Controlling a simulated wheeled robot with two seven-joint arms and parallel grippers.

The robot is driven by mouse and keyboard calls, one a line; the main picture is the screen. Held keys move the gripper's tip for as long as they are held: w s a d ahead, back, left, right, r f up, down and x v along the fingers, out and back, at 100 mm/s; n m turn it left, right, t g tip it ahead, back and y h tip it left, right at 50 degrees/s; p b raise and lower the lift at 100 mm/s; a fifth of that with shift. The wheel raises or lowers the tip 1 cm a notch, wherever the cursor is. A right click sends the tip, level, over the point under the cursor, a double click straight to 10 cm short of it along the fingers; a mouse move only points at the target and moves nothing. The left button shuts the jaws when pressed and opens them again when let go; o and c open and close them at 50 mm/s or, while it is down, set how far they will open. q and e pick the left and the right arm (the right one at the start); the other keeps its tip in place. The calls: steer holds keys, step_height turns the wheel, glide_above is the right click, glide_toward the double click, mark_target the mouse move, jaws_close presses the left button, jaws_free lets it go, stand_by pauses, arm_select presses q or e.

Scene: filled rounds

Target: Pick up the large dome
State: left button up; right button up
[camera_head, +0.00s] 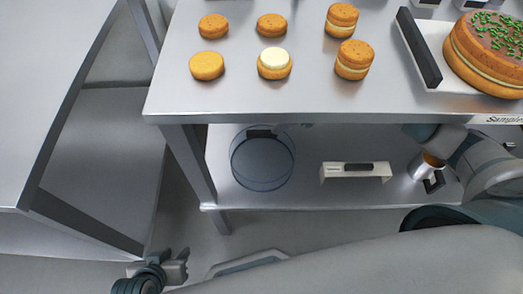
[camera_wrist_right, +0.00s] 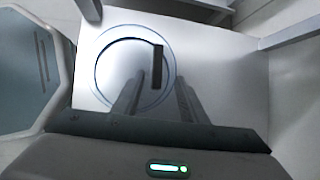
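The large dome (camera_head: 262,160) is a clear, round cover with a dark handle. It sits on the lower shelf below the steel table, at the shelf's left part. In the right wrist view the dome (camera_wrist_right: 112,66) shows as a ring, its dark handle beyond the fingers.
Several round biscuits (camera_head: 207,66), some filled, stand on the steel tabletop (camera_head: 230,100). A large sprinkled cake (camera_head: 490,50) is at the right. A white piece with a dark slot (camera_head: 355,172) is on the lower shelf (camera_head: 300,195), right of the dome. The tabletop overhangs the shelf.

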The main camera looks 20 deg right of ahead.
mark_target(265, 132)
steer(key=shift+x, duration=1.2)
steer(key=shift+s+x, duration=0.1)
steer(key=shift+x, duration=1.2)
steer(key=shift+s+x, duration=0.15)
steer(key=shift+x, duration=1.15)
steer(key=shift+d+f, duration=0.15)
steer(key=shift+d, duration=0.05)
jaws_close()
